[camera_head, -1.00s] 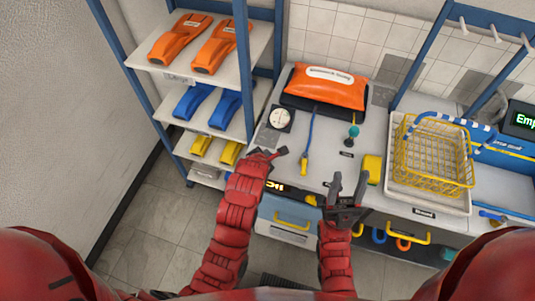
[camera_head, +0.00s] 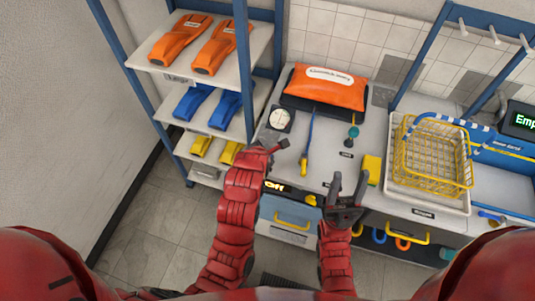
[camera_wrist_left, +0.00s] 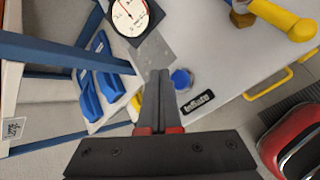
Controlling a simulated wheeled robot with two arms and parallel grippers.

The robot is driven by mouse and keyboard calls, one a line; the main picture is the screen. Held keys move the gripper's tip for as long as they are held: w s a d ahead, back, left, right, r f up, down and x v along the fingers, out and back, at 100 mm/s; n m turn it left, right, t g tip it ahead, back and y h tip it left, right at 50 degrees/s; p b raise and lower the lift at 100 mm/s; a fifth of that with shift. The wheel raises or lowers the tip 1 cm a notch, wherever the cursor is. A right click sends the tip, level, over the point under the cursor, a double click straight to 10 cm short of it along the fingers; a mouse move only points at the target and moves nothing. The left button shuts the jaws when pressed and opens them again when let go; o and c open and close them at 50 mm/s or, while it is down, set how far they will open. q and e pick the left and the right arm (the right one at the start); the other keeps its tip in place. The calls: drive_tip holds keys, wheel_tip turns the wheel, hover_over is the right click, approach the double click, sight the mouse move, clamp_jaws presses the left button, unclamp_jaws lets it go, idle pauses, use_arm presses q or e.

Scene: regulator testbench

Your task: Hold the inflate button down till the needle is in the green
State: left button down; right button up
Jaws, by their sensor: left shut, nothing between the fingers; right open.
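The blue inflate button (camera_wrist_left: 181,78) shows in the left wrist view beside its "Inflate" label (camera_wrist_left: 198,101). My left gripper (camera_wrist_left: 159,74) is shut and empty, its tips just left of the button in that view; whether they touch the bench is unclear. In the head view the left gripper (camera_head: 281,146) is over the bench's left front edge and the button cannot be made out. My right gripper (camera_head: 348,190) is open near the front edge.
An orange bag (camera_head: 324,88) lies at the back of the bench. A yellow-handled tool (camera_head: 305,163), a teal knob (camera_head: 352,132) and a yellow block (camera_head: 371,168) are nearby. A yellow wire basket (camera_head: 432,160) stands right; a shelf rack (camera_head: 241,70) stands left.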

use_arm(q)
drive_tip(key=shift+r+p, duration=0.3)
drive_tip(key=shift+r, duration=1.3)
